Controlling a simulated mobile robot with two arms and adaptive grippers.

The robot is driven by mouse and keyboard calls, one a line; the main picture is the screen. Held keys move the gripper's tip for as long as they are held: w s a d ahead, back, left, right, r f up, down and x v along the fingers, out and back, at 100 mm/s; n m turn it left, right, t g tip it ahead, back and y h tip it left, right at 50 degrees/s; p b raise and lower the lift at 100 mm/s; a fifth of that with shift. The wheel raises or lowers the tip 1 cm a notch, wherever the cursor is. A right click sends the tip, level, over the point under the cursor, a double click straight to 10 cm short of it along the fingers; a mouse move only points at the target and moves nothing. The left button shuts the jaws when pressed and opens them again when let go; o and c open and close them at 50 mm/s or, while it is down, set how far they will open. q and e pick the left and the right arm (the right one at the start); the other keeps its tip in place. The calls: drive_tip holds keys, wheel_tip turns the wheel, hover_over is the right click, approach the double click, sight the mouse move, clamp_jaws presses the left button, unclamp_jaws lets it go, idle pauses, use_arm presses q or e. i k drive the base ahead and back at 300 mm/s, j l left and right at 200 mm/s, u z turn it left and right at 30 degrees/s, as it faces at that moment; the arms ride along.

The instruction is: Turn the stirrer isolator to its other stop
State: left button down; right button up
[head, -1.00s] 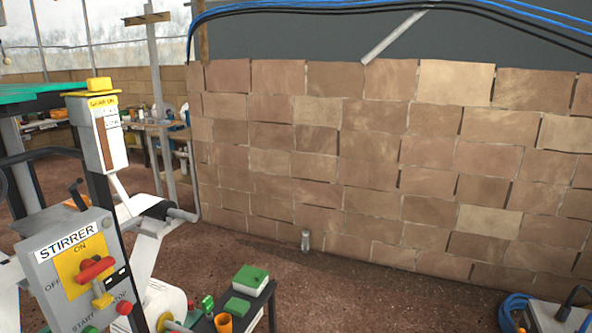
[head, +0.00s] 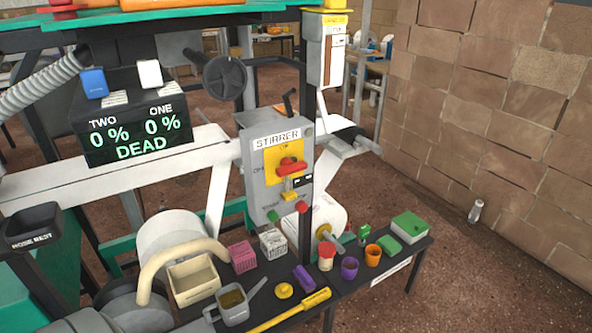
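The stirrer isolator is a red handle (head: 292,167) on a yellow plate (head: 271,158), on the front of a grey box (head: 256,190) labelled STIRRER in the middle of the head view. ON is marked above the handle and OFF to its left. The handle lies roughly level, across the plate; which end points at a mark is hard to tell. Below it are a small yellow part (head: 290,196), a green button (head: 272,216) and a red button (head: 302,206). Neither of my grippers shows in the head view.
A black display (head: 135,128) reading DEAD stands left of the box. Below, a dark bench (head: 330,285) holds a grey watering can (head: 233,304), a cream tub (head: 193,280), cups and a yellow-handled tool (head: 290,310).

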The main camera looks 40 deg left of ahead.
sight(289, 165)
drive_tip(key=i+u, duration=0.1)
drive_tip(key=u, duration=1)
